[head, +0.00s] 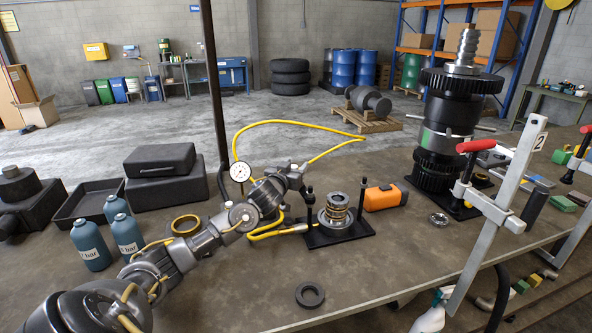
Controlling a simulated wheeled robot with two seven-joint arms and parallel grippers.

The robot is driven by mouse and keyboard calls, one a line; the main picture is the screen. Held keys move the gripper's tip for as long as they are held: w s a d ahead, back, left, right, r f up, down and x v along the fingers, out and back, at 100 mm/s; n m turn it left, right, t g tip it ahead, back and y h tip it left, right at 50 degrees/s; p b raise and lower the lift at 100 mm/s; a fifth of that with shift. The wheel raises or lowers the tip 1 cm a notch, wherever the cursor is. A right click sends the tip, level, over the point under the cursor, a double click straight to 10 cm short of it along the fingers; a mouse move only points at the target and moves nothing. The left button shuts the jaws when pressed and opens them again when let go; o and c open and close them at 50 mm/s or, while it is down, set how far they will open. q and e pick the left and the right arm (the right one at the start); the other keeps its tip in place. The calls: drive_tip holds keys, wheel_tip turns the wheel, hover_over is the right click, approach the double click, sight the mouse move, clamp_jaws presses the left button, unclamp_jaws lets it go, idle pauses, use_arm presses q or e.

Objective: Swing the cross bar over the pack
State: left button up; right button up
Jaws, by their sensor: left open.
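The pack (336,212), a short stack of steel and brass-coloured rings, stands upright on a black base plate (352,235) at mid-table. A dark post (310,206) rises at the plate's left, and another (362,194) stands behind right. No bar is seen lying across the top of the pack. I cannot make out the cross bar clearly; my gripper may hide it. My left gripper (302,176) is open, close to the left post's top and left of the pack. Whether it touches the post is unclear. My right gripper is not in view.
A gauge (240,171) and yellow hose (290,123) are close behind my left arm. A tall dark gear stack (447,130) and red-handled clamps (475,146) stand farther right. A dark ring (310,295) lies in front.

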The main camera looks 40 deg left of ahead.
use_arm(q)
drive_tip(key=shift+w+a, duration=0.15)
drive_tip(key=shift+w, duration=0.35)
clamp_jaws()
